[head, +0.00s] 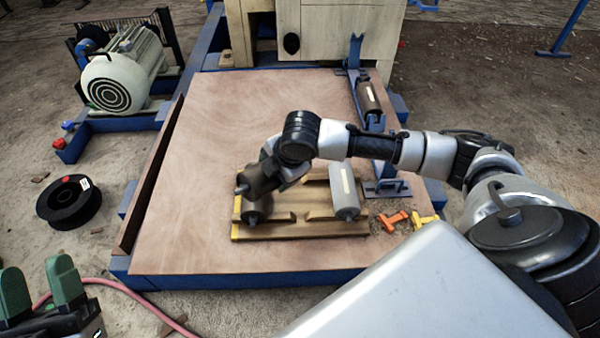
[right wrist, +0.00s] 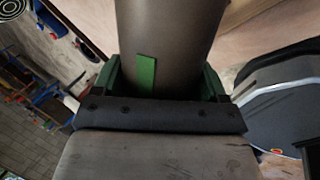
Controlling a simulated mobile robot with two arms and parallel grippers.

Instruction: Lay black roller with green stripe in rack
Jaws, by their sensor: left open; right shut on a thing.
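The black roller with green stripe (right wrist: 160,45) is between the green fingers of my right gripper (right wrist: 162,80), which is shut on it; the green stripe faces the wrist camera. In the head view the held roller (head: 262,178) is above the left end of the wooden rack (head: 285,231), partly hidden by my right gripper. Another dark roller (head: 258,211) shows just below it at the rack's yellow-marked left end. A grey roller with a pale label (head: 345,195) lies at the rack's right part. My left gripper (head: 40,285) is open and empty at the lower left.
The rack stands on a brown table top (head: 200,210) with a blue frame. A blue bracket stand (head: 380,145) holding a labelled roller (head: 369,98) is at the right. Orange (head: 390,221) and yellow (head: 420,221) pieces lie nearby. A black reel (head: 68,202) and motor (head: 120,75) are left.

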